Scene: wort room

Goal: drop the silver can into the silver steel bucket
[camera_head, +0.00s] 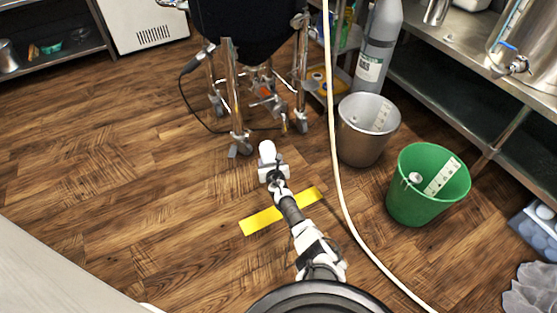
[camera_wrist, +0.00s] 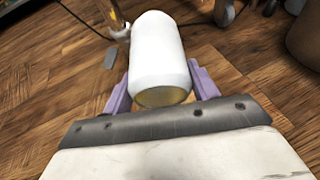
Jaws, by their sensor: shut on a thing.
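My gripper (camera_head: 271,170) is shut on a can (camera_head: 267,148), held out over the floor in front of the wheeled vessel. In the wrist view the can (camera_wrist: 158,50) looks plain white with a gold-brown end facing me. It sits between the two purple fingers of my gripper (camera_wrist: 162,84). I cannot tell from its pale colour whether it is the silver can. The silver steel bucket (camera_head: 358,146) stands on the floor to the right of my gripper, its top open. A pale strip shows on its inner wall; its bottom is hidden.
A green bucket (camera_head: 420,206) with a round pale thing inside stands right of the steel one. A pale hose (camera_head: 336,160) runs between my arm and the buckets. A dark vessel on metal legs (camera_head: 236,110) stands ahead. Yellow tape (camera_head: 262,220) marks the floor; open floor lies left.

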